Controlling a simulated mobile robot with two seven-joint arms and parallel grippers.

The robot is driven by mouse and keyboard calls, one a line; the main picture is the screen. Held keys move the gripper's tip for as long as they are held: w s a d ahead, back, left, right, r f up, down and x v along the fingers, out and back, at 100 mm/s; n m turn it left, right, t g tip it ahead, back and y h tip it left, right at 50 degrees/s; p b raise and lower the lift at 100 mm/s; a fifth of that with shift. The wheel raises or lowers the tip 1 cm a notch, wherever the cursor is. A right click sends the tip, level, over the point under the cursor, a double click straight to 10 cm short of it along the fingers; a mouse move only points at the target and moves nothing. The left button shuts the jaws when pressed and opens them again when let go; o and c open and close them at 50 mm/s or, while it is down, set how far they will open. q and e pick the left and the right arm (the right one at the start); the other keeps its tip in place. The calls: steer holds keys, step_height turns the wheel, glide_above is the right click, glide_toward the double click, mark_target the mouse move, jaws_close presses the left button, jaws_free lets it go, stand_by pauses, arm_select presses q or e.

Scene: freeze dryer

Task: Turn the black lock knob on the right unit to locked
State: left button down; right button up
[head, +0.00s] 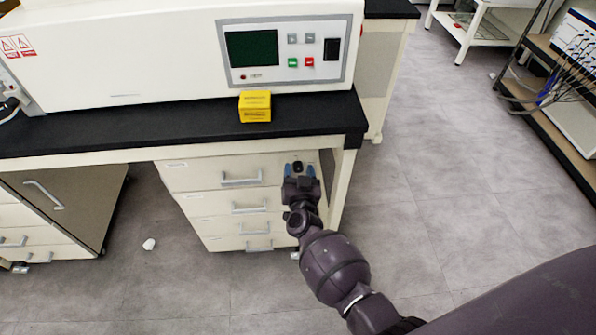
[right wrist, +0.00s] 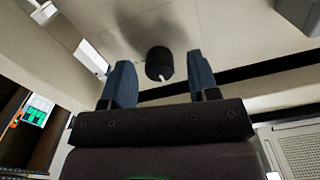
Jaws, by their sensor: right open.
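The black lock knob (right wrist: 159,63) is a short round knob with a small white mark on its lower edge, on the pale front panel in the right wrist view. In the head view it shows as a small dark spot (head: 298,166) at the upper right of the drawer unit (head: 203,178) under the bench. My right gripper (head: 300,170) is open in front of that panel. In the right wrist view its two blue fingers (right wrist: 161,82) stand on either side of the knob, with gaps visible on both sides. My left gripper is not in view.
The black benchtop (head: 180,130) overhangs the drawers, with a bench leg (head: 341,185) just right of my gripper. A white machine (head: 150,50) and a yellow box (head: 255,106) stand on top. Drawer handles (head: 241,181) project to the left.

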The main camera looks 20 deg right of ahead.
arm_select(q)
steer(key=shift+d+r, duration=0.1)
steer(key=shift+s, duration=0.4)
arm_select(e)
steer(key=c, duration=0.9)
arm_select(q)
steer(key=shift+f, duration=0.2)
arm_select(e)
steer(key=shift+m, duration=0.3)
steer(key=shift+c, duration=0.2)
steer(key=m, duration=0.4)
steer(key=shift+f, duration=0.1)
steer(key=m+b, duration=0.1)
steer(key=m, duration=0.3)
steer(key=shift+m, duration=0.4)
steer(key=m+b, duration=0.1)
steer(key=m, duration=0.2)
steer(key=shift+f+m, duration=0.1)
steer(key=shift+m, duration=1.4)
steer(key=shift+m+b, duration=0.45)
steer(key=shift+m, duration=0.65)
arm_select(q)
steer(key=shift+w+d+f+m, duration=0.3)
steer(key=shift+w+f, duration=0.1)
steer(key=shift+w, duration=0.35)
arm_select(e)
steer(key=shift+m, duration=0.3)
